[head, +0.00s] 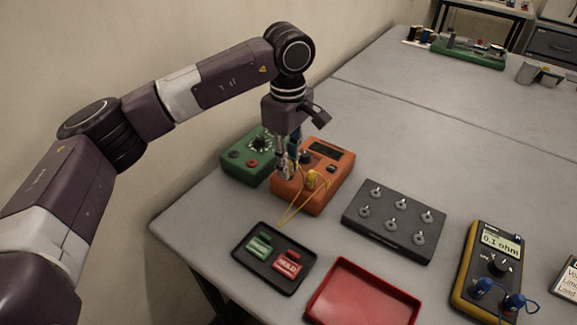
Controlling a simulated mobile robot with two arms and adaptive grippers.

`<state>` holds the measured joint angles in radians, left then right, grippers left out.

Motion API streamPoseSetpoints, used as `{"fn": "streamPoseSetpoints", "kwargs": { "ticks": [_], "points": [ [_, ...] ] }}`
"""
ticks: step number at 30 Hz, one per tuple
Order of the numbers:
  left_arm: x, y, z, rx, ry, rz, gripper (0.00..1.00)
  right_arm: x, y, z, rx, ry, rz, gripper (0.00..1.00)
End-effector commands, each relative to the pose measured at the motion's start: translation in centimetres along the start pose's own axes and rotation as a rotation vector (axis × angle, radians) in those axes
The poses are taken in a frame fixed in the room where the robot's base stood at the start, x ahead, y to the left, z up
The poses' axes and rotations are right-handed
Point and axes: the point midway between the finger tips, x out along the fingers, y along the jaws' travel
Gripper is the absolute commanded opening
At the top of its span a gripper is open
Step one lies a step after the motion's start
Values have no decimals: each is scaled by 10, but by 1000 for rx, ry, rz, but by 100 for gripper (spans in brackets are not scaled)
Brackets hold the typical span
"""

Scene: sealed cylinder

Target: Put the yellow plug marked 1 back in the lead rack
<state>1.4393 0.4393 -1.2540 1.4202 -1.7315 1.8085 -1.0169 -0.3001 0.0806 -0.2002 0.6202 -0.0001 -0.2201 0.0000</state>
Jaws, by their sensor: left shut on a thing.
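My left gripper (285,170) points down over the left part of the orange tester (335,168). It is shut on what seems to be a yellow plug, mostly hidden by the fingers. Another yellow plug (311,179) stands upright on the orange tester just right of the fingers. A thin yellow lead (292,212) loops from there over the front edge of the tester. The number on either plug cannot be read. I cannot tell for sure which thing is the lead rack; a dark block with several metal posts (378,247) lies to the right. My right gripper is not in view.
A green box with a dial (235,162) stands left of the tester. In front lie a black tray (262,280) with green and red tags and a red tray (345,270). A yellow multimeter (487,250) is at right. The table behind is clear up to a green stand (470,57).

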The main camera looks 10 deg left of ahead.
Motion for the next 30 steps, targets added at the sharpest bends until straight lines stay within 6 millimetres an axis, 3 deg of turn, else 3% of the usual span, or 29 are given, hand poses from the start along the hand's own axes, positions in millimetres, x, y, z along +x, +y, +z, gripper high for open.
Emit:
{"fn": "streamPoseSetpoints", "kwargs": {
  "ticks": [30],
  "points": [
    [-40,0,0,0,0,1,0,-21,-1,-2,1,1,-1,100]
  ]
}}
